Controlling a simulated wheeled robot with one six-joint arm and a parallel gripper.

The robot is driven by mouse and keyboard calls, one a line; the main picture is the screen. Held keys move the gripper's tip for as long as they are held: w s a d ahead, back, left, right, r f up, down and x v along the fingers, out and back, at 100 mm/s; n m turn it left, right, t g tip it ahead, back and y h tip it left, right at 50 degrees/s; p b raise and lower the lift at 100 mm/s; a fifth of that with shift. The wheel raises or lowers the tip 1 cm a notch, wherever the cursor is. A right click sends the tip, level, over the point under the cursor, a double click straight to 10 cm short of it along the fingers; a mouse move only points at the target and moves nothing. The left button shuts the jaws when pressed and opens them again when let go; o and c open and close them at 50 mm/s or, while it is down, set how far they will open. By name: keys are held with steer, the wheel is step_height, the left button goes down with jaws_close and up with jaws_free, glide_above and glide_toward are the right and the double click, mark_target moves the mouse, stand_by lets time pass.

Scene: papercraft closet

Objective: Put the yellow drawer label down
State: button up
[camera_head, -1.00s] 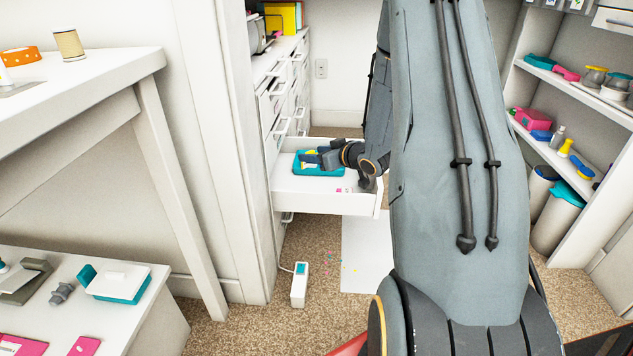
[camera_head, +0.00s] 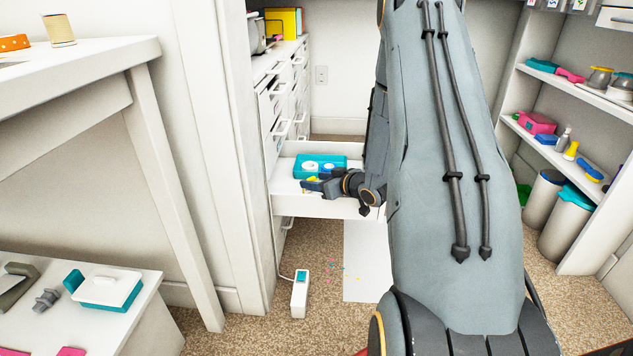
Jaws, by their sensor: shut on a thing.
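My gripper (camera_head: 312,185) is over the front part of an open white drawer (camera_head: 284,207), its fingers pointing left. It is shut on a small yellow thing (camera_head: 312,179), which I take to be the yellow drawer label; only a bit of it shows between the fingers. I cannot tell whether the label touches the drawer floor. A teal thing with white round parts (camera_head: 320,166) lies in the drawer just behind my gripper. My arm hides the right end of the drawer.
The drawer stands out from a white drawer cabinet (camera_head: 270,100). A white box with a cable (camera_head: 299,293) stands on the carpet, near colored paper scraps (camera_head: 335,266) and a white sheet (camera_head: 366,262). A white table (camera_head: 110,60) is at left, shelves (camera_head: 590,100) at right.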

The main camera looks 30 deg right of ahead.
steer(key=o, duration=1)
steer(key=shift+f, duration=0.1)
steer(key=shift+r, duration=0.2)
steer(key=p+v, duration=0.5)
steer(key=v, duration=0.7)
steer(key=shift+w+r, duration=0.1)
